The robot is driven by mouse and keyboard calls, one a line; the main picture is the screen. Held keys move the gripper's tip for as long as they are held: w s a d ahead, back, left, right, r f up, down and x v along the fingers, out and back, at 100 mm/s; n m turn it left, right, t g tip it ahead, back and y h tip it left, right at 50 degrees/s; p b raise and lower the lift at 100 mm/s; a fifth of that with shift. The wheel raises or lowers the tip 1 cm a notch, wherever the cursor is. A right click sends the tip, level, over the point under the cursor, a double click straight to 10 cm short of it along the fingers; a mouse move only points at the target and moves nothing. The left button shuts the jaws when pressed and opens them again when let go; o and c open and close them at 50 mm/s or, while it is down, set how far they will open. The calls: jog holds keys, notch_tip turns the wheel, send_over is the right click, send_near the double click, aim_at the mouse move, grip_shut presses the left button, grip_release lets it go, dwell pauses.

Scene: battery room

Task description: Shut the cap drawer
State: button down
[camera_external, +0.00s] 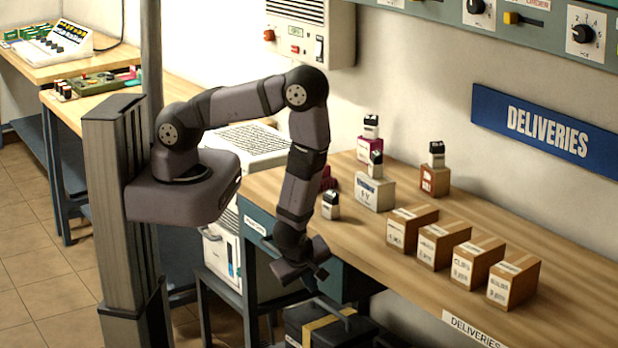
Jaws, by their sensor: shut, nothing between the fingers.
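My gripper (318,272) is shut and empty, pointing down in front of the workbench's near edge. A blue drawer unit (257,222) with a white label sits under the left end of the bench top. The label is too small to read, so I cannot tell if this is the cap drawer. My gripper and forearm hide part of the unit's front. A dark teal panel (357,287) shows just right of my gripper below the bench. I cannot tell how far any drawer stands out, or whether my gripper touches it.
The wooden bench top (390,280) carries several cartons (474,260) and small black-topped blocks (331,205). A black case (320,328) with a yellow strap stands below my gripper. A white cabinet (220,255) stands left of the bench. A blue DELIVERIES sign (545,135) is on the wall.

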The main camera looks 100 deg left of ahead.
jog(key=v, duration=0.9)
jog(key=shift+r, duration=0.25)
jog(key=shift+w+d, duration=0.1)
